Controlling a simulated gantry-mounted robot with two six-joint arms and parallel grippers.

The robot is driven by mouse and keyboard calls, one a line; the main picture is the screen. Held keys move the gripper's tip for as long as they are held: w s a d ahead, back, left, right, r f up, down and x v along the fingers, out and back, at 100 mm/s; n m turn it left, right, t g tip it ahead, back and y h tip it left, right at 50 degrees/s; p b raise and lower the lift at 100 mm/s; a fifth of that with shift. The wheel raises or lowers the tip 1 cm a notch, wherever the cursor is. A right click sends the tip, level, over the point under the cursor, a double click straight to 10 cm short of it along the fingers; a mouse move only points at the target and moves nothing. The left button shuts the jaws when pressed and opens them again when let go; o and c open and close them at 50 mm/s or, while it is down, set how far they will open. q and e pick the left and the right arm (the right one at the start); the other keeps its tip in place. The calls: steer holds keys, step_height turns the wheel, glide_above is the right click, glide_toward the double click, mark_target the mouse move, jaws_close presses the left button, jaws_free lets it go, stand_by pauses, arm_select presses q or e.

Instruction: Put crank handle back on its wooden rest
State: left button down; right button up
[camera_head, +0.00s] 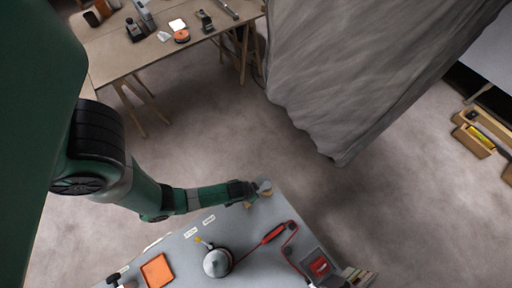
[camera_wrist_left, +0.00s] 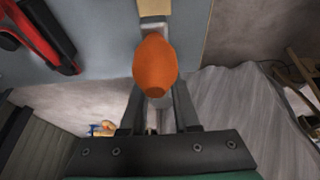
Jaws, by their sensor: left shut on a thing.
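My left gripper (camera_head: 254,190) is at the far edge of the grey table (camera_head: 215,240). In the left wrist view its fingers (camera_wrist_left: 160,115) are shut on the crank handle, whose rounded orange grip (camera_wrist_left: 155,65) stands up toward the camera. A grey metal part of the crank shows just beyond the grip. A pale wooden piece (camera_wrist_left: 155,7), which looks like the wooden rest, lies at the top edge of that view and is partly cut off. I cannot tell whether the crank touches it. My right gripper is not in view.
On the grey table are a red-handled tool (camera_head: 273,234), a round metal pot-like thing (camera_head: 217,262), an orange tray (camera_head: 157,270) and small white labels (camera_head: 208,220). A grey draped sheet (camera_head: 345,80) hangs behind. A wooden workbench (camera_head: 130,45) stands at the back left.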

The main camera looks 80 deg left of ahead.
arm_select(q)
steer(key=shift+f+b, duration=0.3)
steer(key=shift+f, duration=0.1)
stand_by(0.8)
steer(key=shift+f+b, duration=0.4)
steer(key=shift+f, duration=0.05)
steer(key=shift+f+b, duration=1.15)
steer(key=shift+f, duration=0.2)
stand_by(1.2)
steer(key=shift+c, duration=0.9)
jaws_free()
step_height(320, 180, up, 8)
steer(key=p, duration=0.8)
